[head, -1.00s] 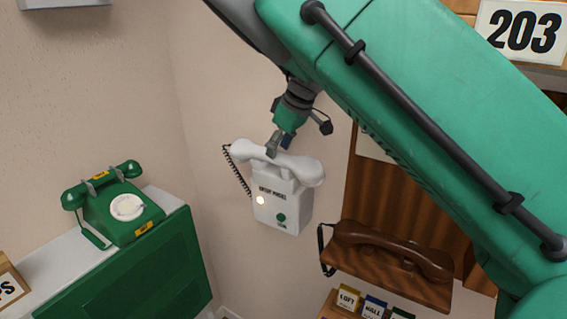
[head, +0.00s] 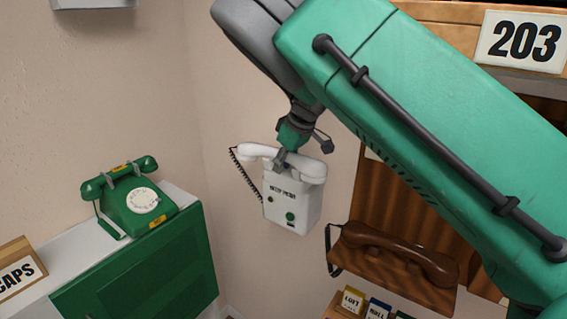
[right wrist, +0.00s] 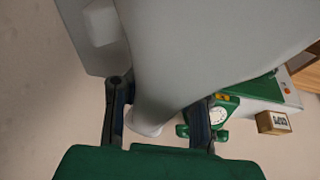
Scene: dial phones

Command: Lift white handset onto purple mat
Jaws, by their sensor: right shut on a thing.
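The white handset (head: 312,168) is at the top of the white wall phone (head: 292,202); I cannot tell if it still touches its cradle. A dark coiled cord hangs at its left end. My right gripper (head: 281,158) is shut on the middle of the handset. In the right wrist view the handset (right wrist: 150,105) runs between the two fingers of my right gripper (right wrist: 158,125), large and close to the camera. I see no purple mat in these views. My left gripper is not in view.
A green dial phone (head: 134,201) stands on a green and white cabinet (head: 150,270) at left, beside a CAPS block (head: 20,275). A brown handset (head: 395,252) lies on a wooden wall phone at right, above small labelled boxes (head: 376,309). A 203 sign (head: 523,41) is at upper right.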

